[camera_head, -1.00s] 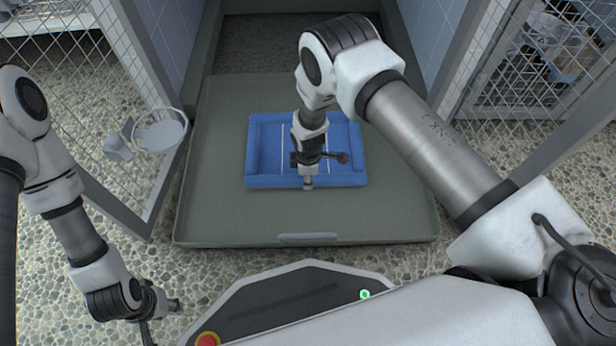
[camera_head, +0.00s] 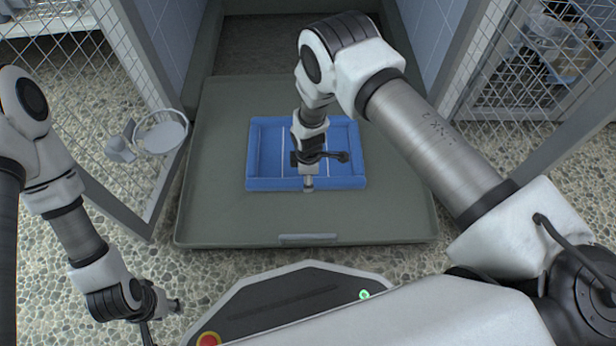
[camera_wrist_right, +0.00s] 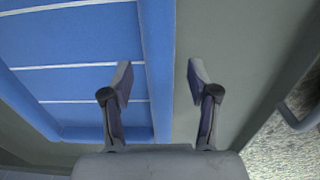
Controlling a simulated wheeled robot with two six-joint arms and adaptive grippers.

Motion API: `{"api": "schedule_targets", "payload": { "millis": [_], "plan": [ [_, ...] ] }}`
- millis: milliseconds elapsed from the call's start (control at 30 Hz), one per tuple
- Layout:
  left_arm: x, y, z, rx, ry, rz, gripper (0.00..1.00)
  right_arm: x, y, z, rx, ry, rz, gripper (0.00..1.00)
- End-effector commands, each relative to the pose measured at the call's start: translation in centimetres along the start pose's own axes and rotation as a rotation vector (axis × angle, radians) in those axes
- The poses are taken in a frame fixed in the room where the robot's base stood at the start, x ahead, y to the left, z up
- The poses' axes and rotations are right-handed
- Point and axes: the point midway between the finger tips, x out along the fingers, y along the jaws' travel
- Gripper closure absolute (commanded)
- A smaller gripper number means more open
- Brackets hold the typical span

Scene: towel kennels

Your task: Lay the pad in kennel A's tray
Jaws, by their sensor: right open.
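The blue pad (camera_head: 262,155), with a raised rim and white lines, lies flat on the grey-green tray (camera_head: 215,215), inside its edges. In the right wrist view, the pad (camera_wrist_right: 70,50) fills the left side and bare tray (camera_wrist_right: 230,50) shows to its right. My right gripper (camera_head: 308,182) is at the pad's near edge and hides part of its middle. In the wrist view, my right gripper (camera_wrist_right: 158,75) is open, its fingers apart on either side of the pad's rim; contact is unclear. My left gripper (camera_head: 170,306) is low at left, away from the pad.
The tray sticks out of the kennel between tiled walls (camera_head: 425,35). A mesh door (camera_head: 75,90) with a round bowl (camera_head: 162,135) stands open at left. More mesh (camera_head: 510,85) stands at right. Pebbled floor (camera_head: 215,285) lies in front.

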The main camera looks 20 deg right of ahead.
Motion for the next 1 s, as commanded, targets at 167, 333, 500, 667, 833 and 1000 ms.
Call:
{"api": "schedule_targets", "payload": {
  "millis": [167, 333, 500, 667, 833, 1000],
  "plan": [
    [-4.9, 0.1, 0.1, 0.008, -0.004, 0.001, 0.6, -6.3, 0.1, 0.0, -0.001, 0.0, 0.002, 0.4],
    [-7.3, 0.1, 0.2, 0.01, -0.006, 0.001, 0.6, -9.9, 0.1, 0.0, -0.001, 0.0, 0.002, 0.4],
    [-7.9, 0.1, 0.2, 0.009, -0.006, 0.001, 0.6, -11.1, 0.0, 0.0, -0.001, 0.0, 0.0, 0.4],
    [-7.7, 0.1, 0.2, 0.009, -0.006, 0.001, 0.6, -10.9, 0.0, 0.0, 0.0, 0.0, 0.0, 0.4],
    [-7.7, 0.1, 0.2, 0.009, -0.005, 0.001, 0.6, -9.9, -3.5, 4.4, 0.217, -0.021, -0.003, 0.4],
    [-7.7, 0.1, 0.2, 0.009, -0.005, 0.001, 0.6, -10.9, -14.0, 13.0, 0.797, -0.037, -0.001, 0.4]
  ]
}}
